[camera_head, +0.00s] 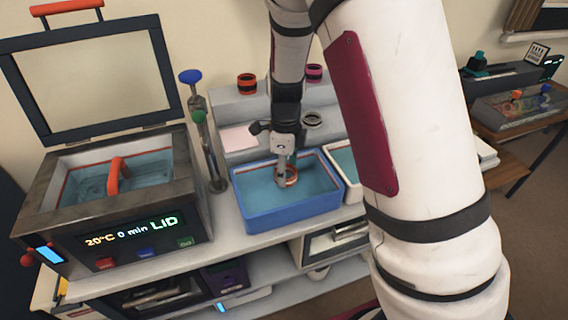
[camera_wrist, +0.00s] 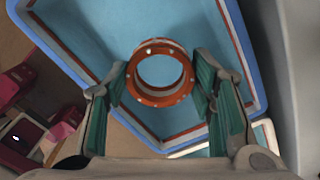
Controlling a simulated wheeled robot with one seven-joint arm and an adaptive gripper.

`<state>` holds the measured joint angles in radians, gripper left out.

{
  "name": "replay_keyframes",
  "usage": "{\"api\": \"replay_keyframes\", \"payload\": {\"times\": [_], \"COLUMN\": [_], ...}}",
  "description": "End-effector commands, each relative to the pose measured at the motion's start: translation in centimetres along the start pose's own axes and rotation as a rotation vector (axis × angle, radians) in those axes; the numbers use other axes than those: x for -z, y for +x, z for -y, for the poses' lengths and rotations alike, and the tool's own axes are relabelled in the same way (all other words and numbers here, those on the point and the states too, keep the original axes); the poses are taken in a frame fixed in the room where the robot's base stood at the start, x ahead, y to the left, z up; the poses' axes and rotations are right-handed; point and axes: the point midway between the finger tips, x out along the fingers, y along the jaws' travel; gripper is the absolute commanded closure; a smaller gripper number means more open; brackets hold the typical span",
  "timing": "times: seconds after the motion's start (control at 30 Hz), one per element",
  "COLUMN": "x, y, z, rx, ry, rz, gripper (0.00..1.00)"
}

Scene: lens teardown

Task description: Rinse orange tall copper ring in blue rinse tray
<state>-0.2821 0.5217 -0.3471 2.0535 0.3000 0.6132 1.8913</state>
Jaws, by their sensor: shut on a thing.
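The orange copper ring (camera_wrist: 160,97) shows between my gripper's fingers in the wrist view, with the blue rinse tray's water behind it. In the head view the ring (camera_head: 292,180) is at my gripper's tip, over the tray. My gripper (camera_head: 286,172) points down into the tray's outline; its green finger pads (camera_wrist: 160,93) lie on either side of the ring and are shut on it. The blue rinse tray (camera_head: 290,213) stands on the bench, holding blue water. I cannot tell whether the ring touches the water.
A second, white-rimmed tray (camera_head: 352,182) stands right beside the blue one. A bath with an open lid (camera_head: 105,190) stands at the left, and a blue-knobbed post (camera_head: 191,77) stands between. Several rings, one orange and black (camera_head: 246,84), sit on the rear ledge.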

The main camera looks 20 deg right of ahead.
Motion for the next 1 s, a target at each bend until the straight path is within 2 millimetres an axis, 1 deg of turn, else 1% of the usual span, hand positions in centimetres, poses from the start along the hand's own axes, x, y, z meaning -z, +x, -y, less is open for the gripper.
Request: {"api": "replay_keyframes", "payload": {"times": [0.1,0.6,0.8,1.0], "x": [0.0,0.0,0.0,0.0], "y": [1.2,5.5,6.3,6.5], "z": [0.0,0.0,0.0,0.0], "rx": [-0.002,-0.001,-0.001,0.000], "ry": [-0.001,-0.001,0.000,-0.001], "rz": [-0.002,-0.001,-0.001,-0.001], "gripper": [0.80,0.80,0.80,0.80]}}
